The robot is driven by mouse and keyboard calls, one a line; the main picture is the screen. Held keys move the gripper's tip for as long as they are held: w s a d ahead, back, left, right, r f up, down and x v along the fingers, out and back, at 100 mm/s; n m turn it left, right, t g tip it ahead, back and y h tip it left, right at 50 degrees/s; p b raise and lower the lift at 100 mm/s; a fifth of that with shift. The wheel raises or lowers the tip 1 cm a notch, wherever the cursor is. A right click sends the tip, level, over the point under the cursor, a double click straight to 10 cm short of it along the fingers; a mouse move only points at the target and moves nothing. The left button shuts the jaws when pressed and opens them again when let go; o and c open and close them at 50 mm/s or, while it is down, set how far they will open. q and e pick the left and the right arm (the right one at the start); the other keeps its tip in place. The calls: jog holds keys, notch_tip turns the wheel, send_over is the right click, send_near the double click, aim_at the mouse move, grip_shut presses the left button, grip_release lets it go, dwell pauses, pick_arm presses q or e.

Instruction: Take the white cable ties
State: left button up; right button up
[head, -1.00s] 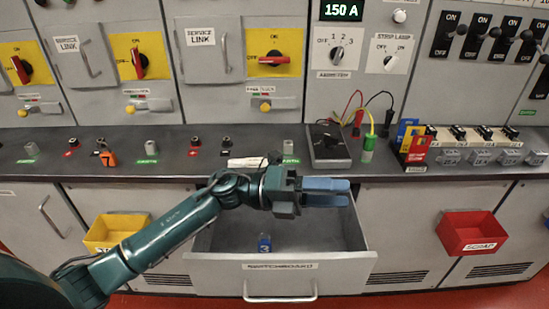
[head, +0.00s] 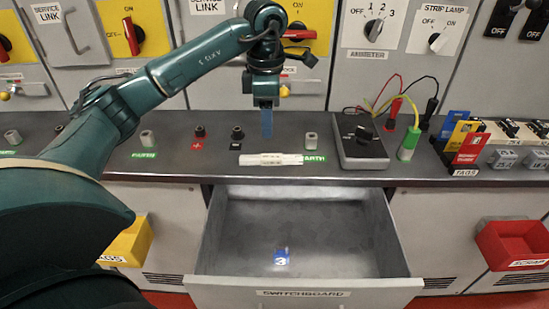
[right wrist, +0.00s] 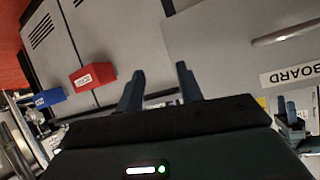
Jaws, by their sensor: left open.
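The white cable ties (head: 271,159) lie as a flat, narrow bundle along the front of the dark bench top. My left gripper (head: 267,136) points straight down just above and behind them in the head view, its blue fingers apart from the bundle. The fingers are seen edge-on there; the gripper is open and empty. My right gripper (right wrist: 160,78) shows only in the right wrist view. Its two dark fingers are spread with nothing between them, in front of grey cabinet fronts.
Terminal posts flank the ties. A black meter box (head: 360,140) with leads stands to the right. A red scrap bin (head: 515,247) hangs at right, a yellow bin (head: 128,243) at left.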

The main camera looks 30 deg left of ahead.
aim_at(268, 157)
pick_arm(q)
notch_tip(268, 157, down, 10)
jog(key=shift+a+r, duration=0.1)
jog(key=shift+r, duration=0.05)
dwell(0.3)
grip_shut()
dwell(0.4)
